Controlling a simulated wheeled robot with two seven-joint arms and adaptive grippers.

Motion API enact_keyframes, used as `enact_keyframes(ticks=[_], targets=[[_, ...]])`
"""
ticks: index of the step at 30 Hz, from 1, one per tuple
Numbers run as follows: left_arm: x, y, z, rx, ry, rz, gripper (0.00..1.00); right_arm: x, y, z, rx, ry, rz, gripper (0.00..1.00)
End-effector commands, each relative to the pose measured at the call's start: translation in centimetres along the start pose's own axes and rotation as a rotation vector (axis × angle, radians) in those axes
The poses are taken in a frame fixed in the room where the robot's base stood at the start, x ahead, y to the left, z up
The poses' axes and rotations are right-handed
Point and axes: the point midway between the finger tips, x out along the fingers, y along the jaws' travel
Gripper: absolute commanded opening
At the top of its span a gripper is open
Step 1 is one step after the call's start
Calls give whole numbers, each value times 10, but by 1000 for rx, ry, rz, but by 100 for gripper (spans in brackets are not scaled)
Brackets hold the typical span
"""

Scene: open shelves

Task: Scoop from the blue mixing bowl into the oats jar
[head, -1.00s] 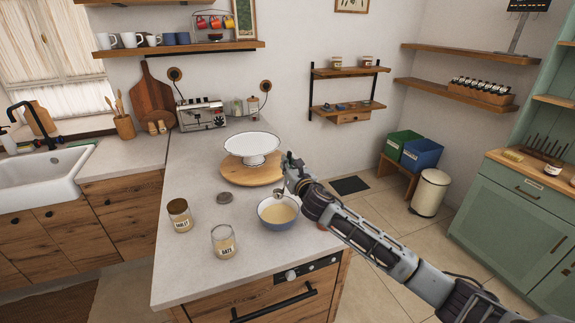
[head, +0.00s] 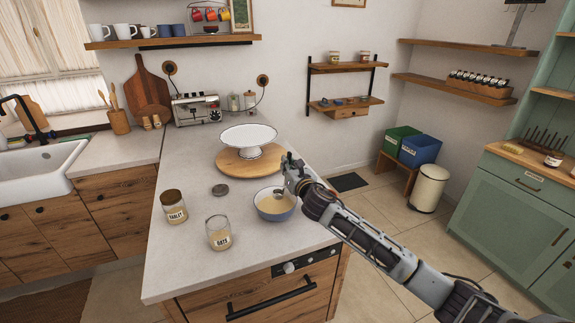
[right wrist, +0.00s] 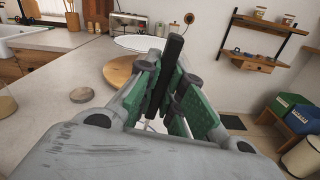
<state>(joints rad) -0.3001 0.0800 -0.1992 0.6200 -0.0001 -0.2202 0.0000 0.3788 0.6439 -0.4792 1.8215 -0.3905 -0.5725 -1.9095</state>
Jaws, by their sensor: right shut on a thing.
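The blue mixing bowl (head: 272,215) stands on the counter with a pale, oat-coloured filling. My right gripper (head: 287,168) is above the bowl's back right rim, shut on the black handle of a scoop (right wrist: 164,80). The scoop's small metal head (head: 278,192) shows at the back of the bowl, inside the rim; its depth in the filling is hard to tell. The oats jar (head: 219,234) is clear glass, open and upright, left of the bowl, with pale contents low inside. My left gripper is not in view.
A second labelled jar (head: 174,206) with a brown lid stands left of the oats jar. A loose round lid (head: 220,190) lies behind them. A white cake stand (head: 249,140) on a round wooden board (head: 232,162) stands behind the bowl. The counter's front left is clear.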

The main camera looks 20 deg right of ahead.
Motion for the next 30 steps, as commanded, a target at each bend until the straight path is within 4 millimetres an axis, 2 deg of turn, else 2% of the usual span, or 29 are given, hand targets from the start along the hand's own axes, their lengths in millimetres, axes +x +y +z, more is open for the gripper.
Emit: enact_keyframes(ticks=[17, 30], targets=[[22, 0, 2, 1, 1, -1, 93, 0, 0, -36, -1, 0, 1, 0], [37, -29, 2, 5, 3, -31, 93, 0, 0, -62, -1, 0, 1, 0]])
